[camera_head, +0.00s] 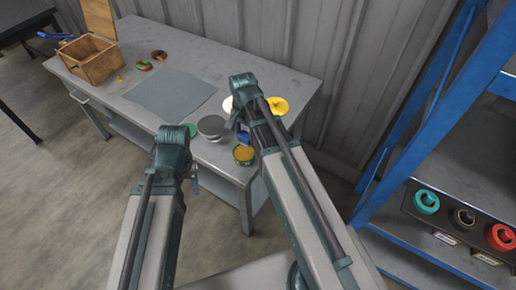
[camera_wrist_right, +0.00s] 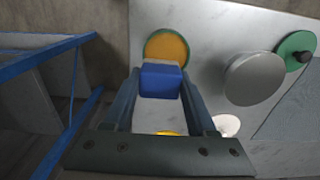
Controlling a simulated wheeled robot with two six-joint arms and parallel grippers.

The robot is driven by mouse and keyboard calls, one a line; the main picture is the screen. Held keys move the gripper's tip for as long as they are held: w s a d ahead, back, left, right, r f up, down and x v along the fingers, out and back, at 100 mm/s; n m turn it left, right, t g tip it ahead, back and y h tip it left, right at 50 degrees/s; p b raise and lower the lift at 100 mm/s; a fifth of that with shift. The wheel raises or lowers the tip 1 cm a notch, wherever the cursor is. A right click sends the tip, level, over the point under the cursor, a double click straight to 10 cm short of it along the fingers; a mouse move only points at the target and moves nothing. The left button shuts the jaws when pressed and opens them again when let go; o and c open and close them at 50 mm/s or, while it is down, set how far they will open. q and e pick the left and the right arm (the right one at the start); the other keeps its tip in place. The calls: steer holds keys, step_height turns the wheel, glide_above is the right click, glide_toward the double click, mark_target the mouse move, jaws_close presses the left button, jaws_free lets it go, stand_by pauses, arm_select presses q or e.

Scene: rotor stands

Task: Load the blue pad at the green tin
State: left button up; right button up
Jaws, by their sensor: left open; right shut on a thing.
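The blue pad (camera_wrist_right: 160,80) is a small block with a pale grey band on its far edge. My right gripper (camera_wrist_right: 158,88) is shut on it, one finger on each side. The green tin (camera_wrist_right: 166,46), round with an orange inside, shows just beyond the pad, which overlaps its near edge in this view. I cannot tell whether pad and tin touch. In the head view the tin (camera_head: 243,155) stands near the table's front right corner, beside my right arm, with a bit of the blue pad (camera_head: 243,137) above it. My left gripper (camera_head: 195,183) is open, mostly hidden by its arm, in front of the table.
A grey disc (camera_head: 211,127) and a green disc (camera_head: 190,130) lie left of the tin. A yellow disc (camera_head: 278,105) and a white one (camera_head: 228,104) lie behind. A grey mat (camera_head: 170,93) and wooden box (camera_head: 90,60) are further left. A blue rack (camera_head: 425,115) stands right.

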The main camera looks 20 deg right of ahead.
steer(key=shift+w+a+r, duration=0.3)
steer(key=shift+w+a, duration=0.15)
steer(key=shift+a, duration=0.05)
steer(key=shift+f, duration=0.1)
steer(key=shift+d+f+b, duration=0.15)
steer(key=shift+f+b, duration=0.15)
steer(key=b, duration=0.6)
glide_above(244, 153)
step_height(244, 153, down, 6)
steer(key=shift+r, duration=0.25)
steer(key=shift+s+f+b, duration=0.1)
steer(key=shift+f+b, duration=0.25)
steer(key=shift+f, duration=0.2)
stand_by(1.1)
steer(key=shift+r, duration=0.1)
step_height(244, 153, up, 7)
steer(key=p, duration=0.7)
steer(key=shift+r, duration=0.1)
stand_by(0.5)
